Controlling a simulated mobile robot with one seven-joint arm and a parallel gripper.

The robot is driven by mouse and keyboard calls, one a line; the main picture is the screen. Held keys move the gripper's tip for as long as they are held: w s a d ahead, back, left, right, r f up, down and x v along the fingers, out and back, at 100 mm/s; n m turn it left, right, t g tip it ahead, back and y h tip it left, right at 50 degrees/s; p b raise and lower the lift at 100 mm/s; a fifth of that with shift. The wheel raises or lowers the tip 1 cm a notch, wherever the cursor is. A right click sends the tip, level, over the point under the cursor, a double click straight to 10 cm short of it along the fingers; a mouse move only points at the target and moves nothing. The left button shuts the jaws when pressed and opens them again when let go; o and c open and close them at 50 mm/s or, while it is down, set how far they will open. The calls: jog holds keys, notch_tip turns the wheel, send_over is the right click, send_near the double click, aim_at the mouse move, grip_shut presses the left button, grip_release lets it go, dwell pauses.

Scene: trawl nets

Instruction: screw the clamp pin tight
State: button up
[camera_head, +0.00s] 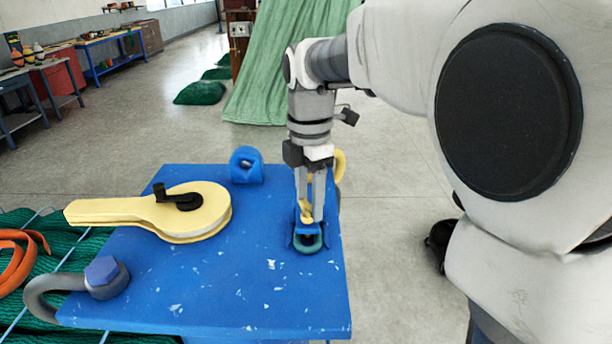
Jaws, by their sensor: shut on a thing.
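A blue clamp (298,229) stands near the right edge of the blue table (240,290). A dark green rounded part (308,246) shows at its front. My gripper (310,212) points straight down over the clamp. Its fingers are shut on a small yellow piece, which looks like the clamp pin (306,207), at the top of the clamp. The fingers hide part of the pin. I cannot see its thread or how deep it sits.
A yellow tool with a round head and black knob (185,205) lies at the left. A blue block (246,166) stands at the back edge, and a grey shackle with a blue bolt (105,278) at the front left. The table's front middle is clear.

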grip_shut()
jog(key=shift+m, duration=0.3)
